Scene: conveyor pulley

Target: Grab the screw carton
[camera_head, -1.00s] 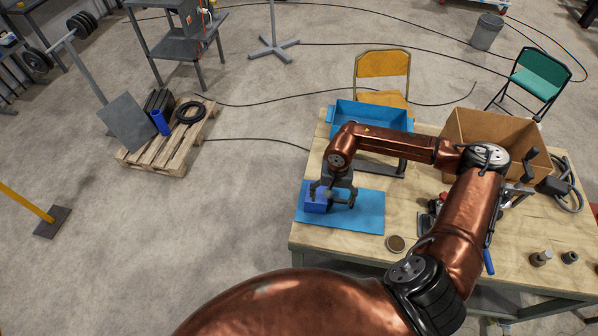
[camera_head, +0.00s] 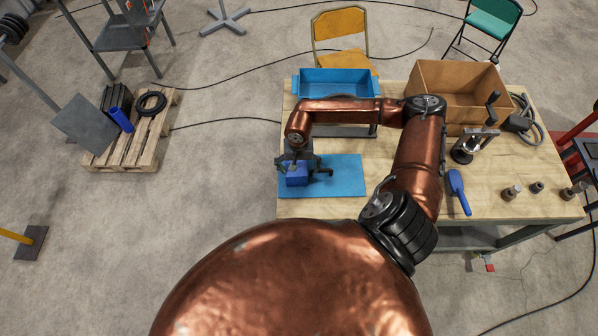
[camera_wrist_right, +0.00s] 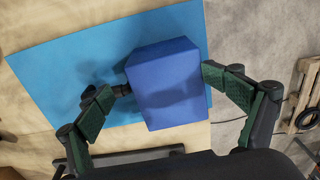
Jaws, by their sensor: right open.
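The screw carton appears to be the plain blue box (camera_head: 296,178), lying on a flat light-blue mat (camera_head: 345,176) at the left front of the wooden workbench. My right gripper (camera_head: 304,168) is over the carton and open. In the right wrist view the carton (camera_wrist_right: 165,88) sits between the two spread green-padded fingers of my right gripper (camera_wrist_right: 168,80). My left gripper is not in view.
A blue open tray (camera_head: 345,84) and a cardboard box (camera_head: 455,85) stand at the bench's back. A blue-handled tool (camera_head: 458,190) and small metal parts (camera_head: 511,192) lie to the right. A pallet (camera_head: 135,140) is on the floor at left.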

